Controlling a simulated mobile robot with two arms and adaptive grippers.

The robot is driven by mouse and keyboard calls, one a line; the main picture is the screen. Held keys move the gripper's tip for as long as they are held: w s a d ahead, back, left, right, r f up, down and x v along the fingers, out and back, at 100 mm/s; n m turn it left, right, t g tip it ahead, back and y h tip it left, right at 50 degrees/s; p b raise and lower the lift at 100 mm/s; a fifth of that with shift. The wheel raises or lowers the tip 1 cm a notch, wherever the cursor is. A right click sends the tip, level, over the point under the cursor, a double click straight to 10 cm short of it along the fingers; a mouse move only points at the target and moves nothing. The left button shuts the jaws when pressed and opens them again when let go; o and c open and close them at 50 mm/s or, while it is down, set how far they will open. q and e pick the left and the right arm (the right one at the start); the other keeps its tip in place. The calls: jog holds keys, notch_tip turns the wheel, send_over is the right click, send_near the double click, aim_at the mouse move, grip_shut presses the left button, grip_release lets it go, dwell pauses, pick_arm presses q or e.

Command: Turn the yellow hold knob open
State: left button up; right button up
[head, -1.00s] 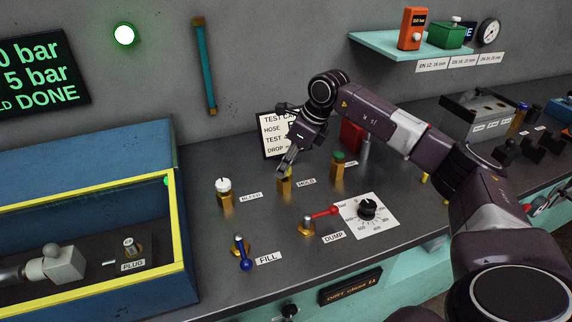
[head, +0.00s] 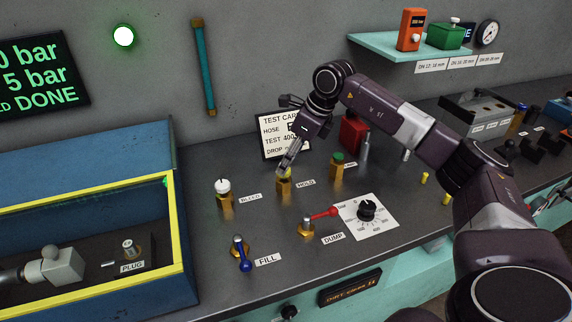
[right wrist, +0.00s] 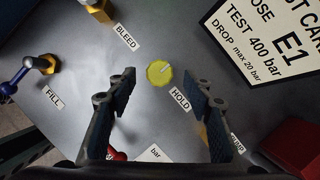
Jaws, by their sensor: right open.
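The yellow hold knob (right wrist: 160,73) shows in the right wrist view, beside its HOLD label (right wrist: 180,99), with a light mark on its top. In the head view the hold knob (head: 284,173) sits on a brass valve body and is partly hidden by my right gripper (head: 287,163). My right gripper (right wrist: 160,110) is open. Its fingers point down at the knob from above, and the knob lies between and beyond the fingertips, apart from both in the wrist view. Whether the tips reach knob height is hard to tell. My left gripper is not in view.
The white-topped bleed knob (head: 223,186) stands left of the hold knob and a green-topped knob (head: 337,159) stands right. The red dump lever (head: 322,213) and blue fill lever (head: 242,254) are nearer. A test card (head: 280,135) stands behind, and a red block (head: 352,134) is near it.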

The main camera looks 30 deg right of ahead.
jog(key=v, duration=0.9)
jog(key=shift+r, duration=0.2)
jog(key=shift+d, duration=0.1)
